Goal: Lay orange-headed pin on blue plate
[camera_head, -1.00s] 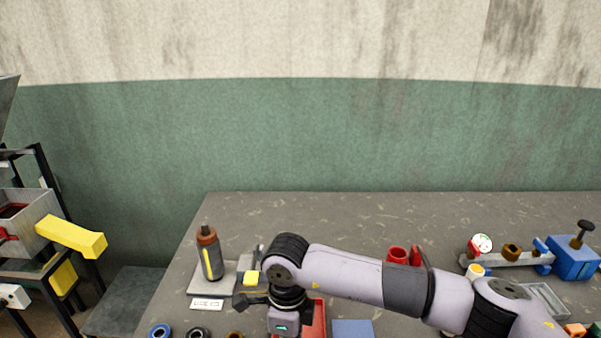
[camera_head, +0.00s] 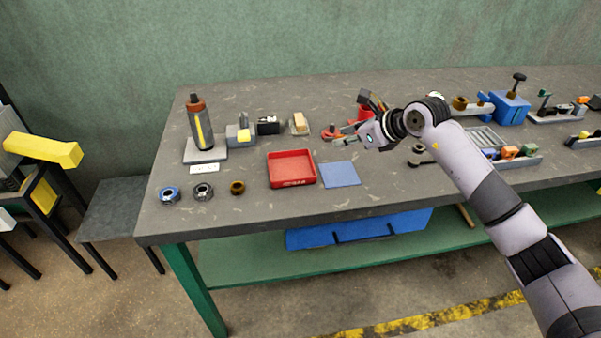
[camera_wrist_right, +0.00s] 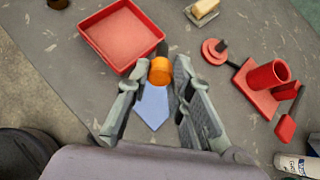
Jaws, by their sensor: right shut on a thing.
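My right gripper (camera_head: 371,101) is above the table behind the blue plate in the head view. In the right wrist view the gripper (camera_wrist_right: 158,76) is shut on the orange-headed pin (camera_wrist_right: 159,72). Its round orange head shows between the fingers, with a dark part beyond it; the rest is hidden. I cannot make out the pin in the head view. The flat blue plate (camera_head: 340,174) lies bare on the table, right of the red tray; it shows partly behind the pin in the wrist view (camera_wrist_right: 152,112). My left gripper is not in view.
The red tray (camera_head: 291,185) is empty. A red holder (camera_wrist_right: 252,92) stands right of the gripper in the wrist view. The table front beside the plate is clear.

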